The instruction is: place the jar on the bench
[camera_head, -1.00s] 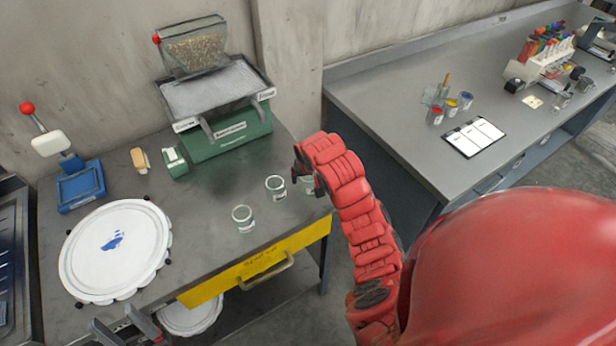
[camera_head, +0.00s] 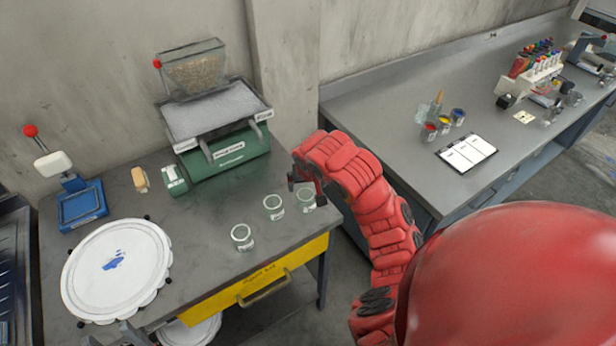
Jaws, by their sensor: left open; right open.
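Three small clear glass jars stand upright in a slanting row near the front right edge of the dark bench (camera_head: 200,262) with the yellow drawer: a left jar (camera_head: 242,238), a middle jar (camera_head: 273,207) and a right jar (camera_head: 307,203). My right gripper (camera_head: 306,184) is open, pointing down right at the right jar and partly overlapping its top. I cannot tell whether it touches the jar. My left gripper (camera_head: 113,338) is open and only partly in view at the bottom left, by the bench's front edge, with nothing seen in it.
A green mill (camera_head: 230,155) with a grey tray stands at the bench's back. The second grey bench (camera_head: 390,110) at right holds paint pots, a clipboard (camera_head: 466,153) and a rack.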

